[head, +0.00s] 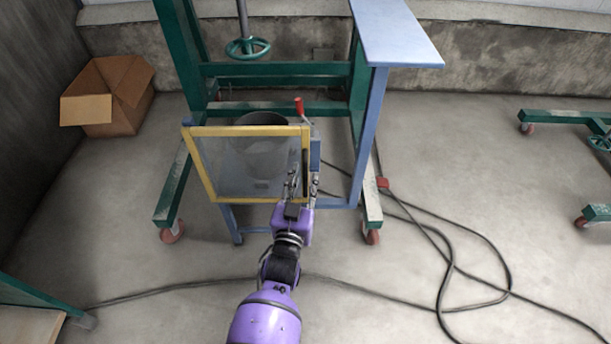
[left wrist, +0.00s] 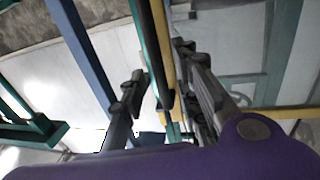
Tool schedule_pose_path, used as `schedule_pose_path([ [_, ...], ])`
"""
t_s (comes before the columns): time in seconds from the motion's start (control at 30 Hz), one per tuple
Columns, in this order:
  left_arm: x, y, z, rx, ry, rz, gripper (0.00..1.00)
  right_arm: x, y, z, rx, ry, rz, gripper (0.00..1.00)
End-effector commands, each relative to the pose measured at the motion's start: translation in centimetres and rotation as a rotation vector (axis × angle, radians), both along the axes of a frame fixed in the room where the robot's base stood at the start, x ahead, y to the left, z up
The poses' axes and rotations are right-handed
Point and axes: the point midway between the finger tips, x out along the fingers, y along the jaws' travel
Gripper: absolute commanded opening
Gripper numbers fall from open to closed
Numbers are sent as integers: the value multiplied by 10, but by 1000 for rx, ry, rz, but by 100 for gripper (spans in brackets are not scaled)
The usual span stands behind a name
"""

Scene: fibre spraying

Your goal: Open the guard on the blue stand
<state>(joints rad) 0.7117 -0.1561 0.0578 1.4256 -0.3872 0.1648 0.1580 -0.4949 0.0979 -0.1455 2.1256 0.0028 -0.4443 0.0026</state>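The guard (head: 240,131) is a yellow frame with a see-through panel, at the front of the blue stand (head: 369,135). My left gripper (head: 303,178) is at the lower part of the guard's right edge. In the head view its two fingers point up and away, one on each side of that edge. In the left wrist view the fingers (left wrist: 163,85) are apart, with the guard's yellow and dark edge (left wrist: 156,45) between them. Gaps show beside the edge, though contact with the right finger is hard to tell. My right gripper is not in view.
A red-knobbed lever (head: 299,106) stands beside the guard's top right corner. A dark round container (head: 262,120) is behind the panel. A green wheeled frame (head: 184,60) surrounds the stand. Black cables (head: 447,262) lie on the floor at right. A cardboard box (head: 113,98) sits at left.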

Motion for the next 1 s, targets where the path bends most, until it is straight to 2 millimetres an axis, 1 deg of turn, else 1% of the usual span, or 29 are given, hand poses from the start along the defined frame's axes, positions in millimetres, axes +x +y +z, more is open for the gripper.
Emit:
schedule_pose_path([
  [0.03,6,-1,-2,0,1,0,29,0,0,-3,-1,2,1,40],
  [0.1,13,-2,-2,0,2,0,29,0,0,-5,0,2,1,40],
  [0.2,18,-4,-1,0,1,0,29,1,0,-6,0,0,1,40],
  [0.47,19,-3,0,1,2,0,29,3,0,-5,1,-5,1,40],
  [0.7,19,-3,0,1,1,0,0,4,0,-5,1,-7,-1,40],
  [1.0,19,-3,0,1,1,0,0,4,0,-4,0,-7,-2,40],
])
